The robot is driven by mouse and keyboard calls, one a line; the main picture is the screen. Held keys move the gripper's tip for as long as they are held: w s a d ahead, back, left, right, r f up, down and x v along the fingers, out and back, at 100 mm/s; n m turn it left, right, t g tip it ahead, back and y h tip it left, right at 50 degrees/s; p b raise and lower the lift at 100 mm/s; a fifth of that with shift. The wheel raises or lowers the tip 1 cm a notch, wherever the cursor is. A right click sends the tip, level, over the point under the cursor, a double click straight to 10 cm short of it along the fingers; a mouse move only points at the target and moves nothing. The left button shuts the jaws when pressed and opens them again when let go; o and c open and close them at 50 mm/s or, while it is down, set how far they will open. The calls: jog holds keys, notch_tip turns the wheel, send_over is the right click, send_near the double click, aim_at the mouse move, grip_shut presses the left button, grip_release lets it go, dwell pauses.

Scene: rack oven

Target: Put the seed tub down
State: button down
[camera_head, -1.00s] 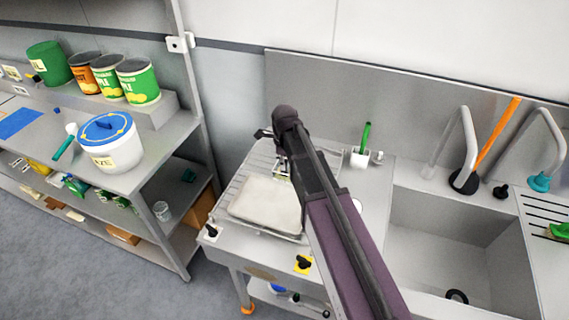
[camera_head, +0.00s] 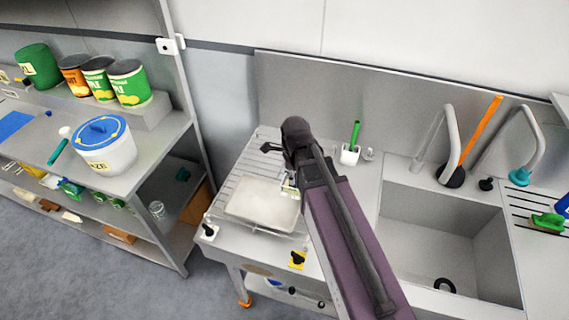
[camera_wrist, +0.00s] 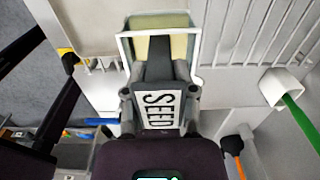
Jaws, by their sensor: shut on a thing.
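The seed tub (camera_wrist: 124,48) is a pale open container with a white rim and yellowish inside, at the top middle of the wrist view. A white label reading SEED (camera_wrist: 158,110) shows below it, between dark gripper parts. My gripper (camera_wrist: 158,68) is shut on the tub. In the head view my gripper (camera_head: 290,176) is over the slatted drainer left of the sink, beside a pale tray (camera_head: 262,203). My arm hides most of the tub there. I cannot tell whether the tub touches the surface below.
A white holder with a green-handled tool (camera_head: 350,154) stands right of the gripper. The sink (camera_head: 450,235) with its taps is farther right. Shelves with tins and a white bucket (camera_head: 110,160) stand left.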

jog(key=shift+s+d+r, duration=0.1)
jog(key=shift+s+d, duration=0.25)
jog(key=shift+s, duration=0.35)
jog(key=shift+s+d+r, duration=0.1)
jog(key=shift+s+d, duration=0.2)
jog(key=shift+s, duration=0.45)
jog(key=shift+s+d+r, duration=0.1)
jog(key=shift+s+d, duration=0.25)
jog(key=shift+s, duration=0.35)
jog(key=shift+f, duration=0.1)
